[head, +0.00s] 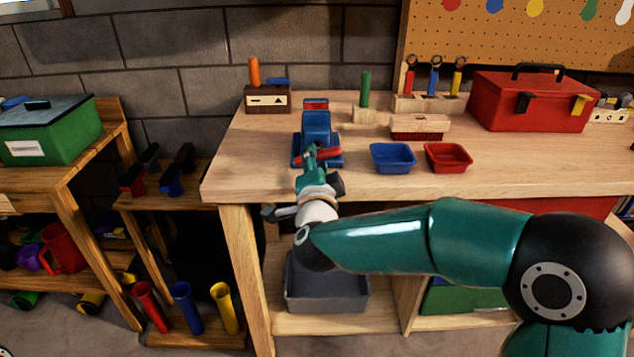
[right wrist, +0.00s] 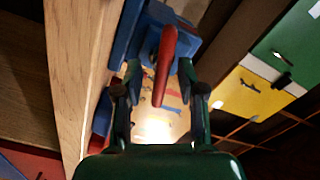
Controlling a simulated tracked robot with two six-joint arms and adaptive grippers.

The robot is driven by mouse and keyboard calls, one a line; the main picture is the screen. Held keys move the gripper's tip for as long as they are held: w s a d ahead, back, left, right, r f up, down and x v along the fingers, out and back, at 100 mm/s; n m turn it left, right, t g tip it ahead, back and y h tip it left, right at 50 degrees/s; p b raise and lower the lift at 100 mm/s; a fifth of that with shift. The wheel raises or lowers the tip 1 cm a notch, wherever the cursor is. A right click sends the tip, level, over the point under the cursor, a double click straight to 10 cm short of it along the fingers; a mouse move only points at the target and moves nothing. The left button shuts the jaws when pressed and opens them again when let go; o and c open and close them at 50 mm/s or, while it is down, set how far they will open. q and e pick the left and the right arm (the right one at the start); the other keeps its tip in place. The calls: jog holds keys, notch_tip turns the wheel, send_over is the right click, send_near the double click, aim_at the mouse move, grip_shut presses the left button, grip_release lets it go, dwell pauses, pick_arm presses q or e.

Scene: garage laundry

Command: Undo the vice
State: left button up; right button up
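The blue vice (head: 316,124) stands near the front edge of the wooden workbench, left of its middle. Its red handle (head: 328,153) shows at the vice's front, partly covered by my right gripper (head: 316,162). In the right wrist view the vice (right wrist: 128,38) is at the top, and the red handle (right wrist: 165,62) points down between the two fingers of my right gripper (right wrist: 159,78). The fingers are apart, with a gap on each side of the handle. I cannot tell how far apart the vice jaws are. My left gripper is out of view.
The workbench (head: 250,160) also holds a blue tray (head: 393,157) and a red tray (head: 448,157) right of the vice. A brush (head: 420,126), a green-handled tool (head: 365,90) and a red toolbox (head: 525,100) stand behind. A grey bin (head: 327,292) sits below.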

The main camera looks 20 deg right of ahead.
jog(key=v, duration=0.8)
jog(key=shift+s, duration=0.4)
jog(key=shift+a, duration=0.1)
